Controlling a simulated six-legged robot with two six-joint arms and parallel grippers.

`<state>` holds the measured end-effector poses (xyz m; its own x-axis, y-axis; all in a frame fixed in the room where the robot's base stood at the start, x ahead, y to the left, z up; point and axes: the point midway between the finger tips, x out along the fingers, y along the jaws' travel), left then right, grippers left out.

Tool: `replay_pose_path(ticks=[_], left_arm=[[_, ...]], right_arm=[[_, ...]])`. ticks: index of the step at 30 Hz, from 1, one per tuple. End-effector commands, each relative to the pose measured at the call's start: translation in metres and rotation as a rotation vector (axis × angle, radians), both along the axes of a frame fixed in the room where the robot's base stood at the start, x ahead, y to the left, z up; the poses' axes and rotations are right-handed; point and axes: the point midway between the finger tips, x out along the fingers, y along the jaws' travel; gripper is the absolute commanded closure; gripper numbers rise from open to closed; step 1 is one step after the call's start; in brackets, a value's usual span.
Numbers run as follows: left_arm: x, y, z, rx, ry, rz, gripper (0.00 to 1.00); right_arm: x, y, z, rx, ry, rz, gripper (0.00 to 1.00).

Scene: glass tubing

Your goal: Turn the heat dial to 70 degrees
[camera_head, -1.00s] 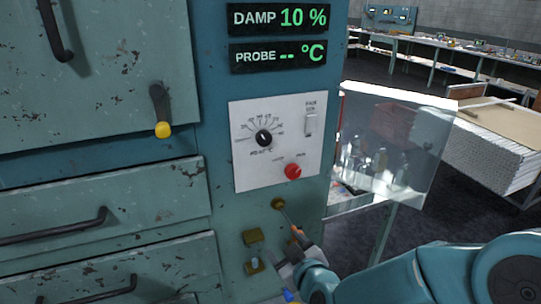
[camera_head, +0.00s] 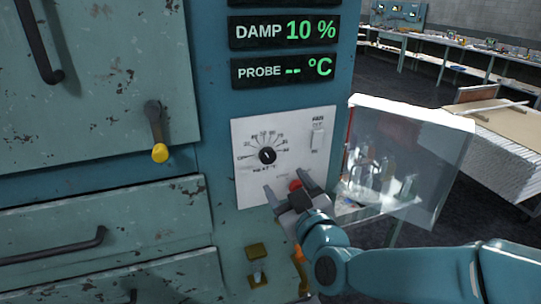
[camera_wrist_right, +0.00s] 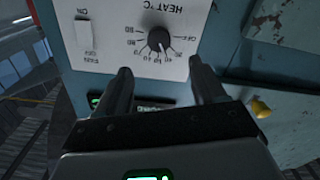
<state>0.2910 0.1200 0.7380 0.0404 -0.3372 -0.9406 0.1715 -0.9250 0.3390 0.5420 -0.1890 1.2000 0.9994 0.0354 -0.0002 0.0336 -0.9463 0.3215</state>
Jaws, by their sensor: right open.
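The heat dial (camera_head: 267,155) is a black round knob with a printed scale on a white panel (camera_head: 250,186). In the right wrist view the dial (camera_wrist_right: 159,40) appears upside down, its pale pointer mark slanting towards the lower right; I cannot read its exact setting. My right gripper (camera_head: 287,181) is open and empty, just below the dial in the head view. In the right wrist view its two fingers (camera_wrist_right: 160,68) are spread, with the dial beyond and between their tips. They appear apart from the knob. My left gripper is not in view.
A red button (camera_head: 295,185) lies partly behind my right gripper. A fan switch (camera_head: 318,137) is on the panel's right. A clear glass door (camera_head: 425,150) juts out to the right. A yellow-tipped lever (camera_head: 159,152) is on the left. The displays (camera_head: 285,70) read damp 10 % and probe blank.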

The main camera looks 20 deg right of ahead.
Motion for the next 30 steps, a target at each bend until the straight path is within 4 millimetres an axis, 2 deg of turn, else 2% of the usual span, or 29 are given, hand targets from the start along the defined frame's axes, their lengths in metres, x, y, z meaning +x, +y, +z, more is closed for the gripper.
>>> replay_pose_path(ticks=[1,6,12,18,26,27,29,30], left_arm=[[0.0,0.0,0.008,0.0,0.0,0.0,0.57],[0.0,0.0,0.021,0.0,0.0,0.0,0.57],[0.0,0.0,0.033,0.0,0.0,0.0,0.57],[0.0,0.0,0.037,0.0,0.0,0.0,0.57],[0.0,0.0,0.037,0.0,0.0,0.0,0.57],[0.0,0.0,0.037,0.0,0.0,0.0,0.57],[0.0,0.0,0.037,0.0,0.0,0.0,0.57],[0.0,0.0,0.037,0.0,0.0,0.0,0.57]], right_arm=[[0.014,0.0,0.003,-0.001,0.003,-0.002,0.31],[0.056,0.0,0.002,-0.001,0.004,-0.001,0.31],[0.094,0.001,0.002,0.0,0.003,-0.001,0.31],[0.112,0.0,0.0,0.0,0.003,-0.002,0.31],[0.114,0.001,-0.001,0.0,0.002,-0.002,0.31],[0.114,0.001,-0.001,0.0,0.002,-0.002,0.34],[0.114,0.001,-0.001,0.0,0.002,-0.002,0.53],[0.114,0.001,-0.001,0.0,0.002,-0.002,0.66]])
